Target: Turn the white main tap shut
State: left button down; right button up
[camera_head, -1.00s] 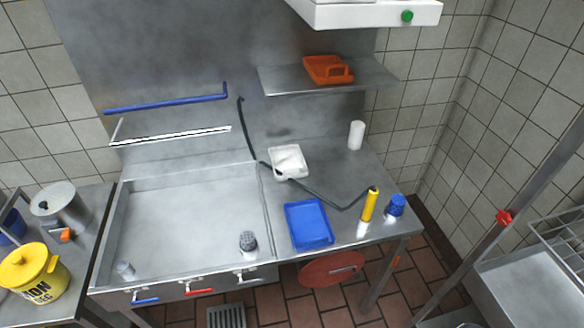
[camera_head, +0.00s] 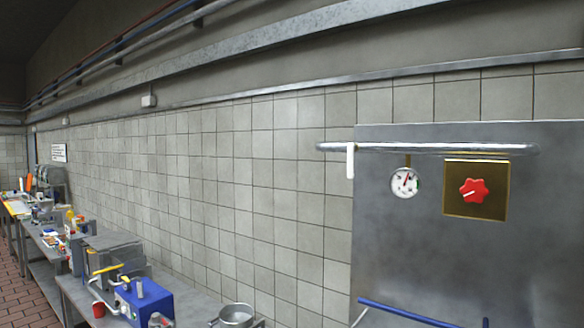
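A white lever-like piece (camera_head: 350,161) hangs straight down from the left part of a horizontal metal pipe (camera_head: 430,148) on the wall. It looks like the white tap handle, but it is small and I cannot tell whether the tap is open or shut. A round white gauge (camera_head: 404,183) with a red needle hangs below the pipe. A red star-shaped knob (camera_head: 474,190) sits on a brass plate (camera_head: 456,208) to the right of the gauge. Neither of my grippers is in view.
A steel wall panel (camera_head: 388,255) backs the gauge and knob. A blue pipe (camera_head: 405,313) crosses low down. At lower left, counters carry a blue box (camera_head: 145,303), a metal pot (camera_head: 236,316) and other items. The tiled wall between is bare.

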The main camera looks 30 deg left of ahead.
aim_at(352, 147)
jog(key=u, duration=0.7)
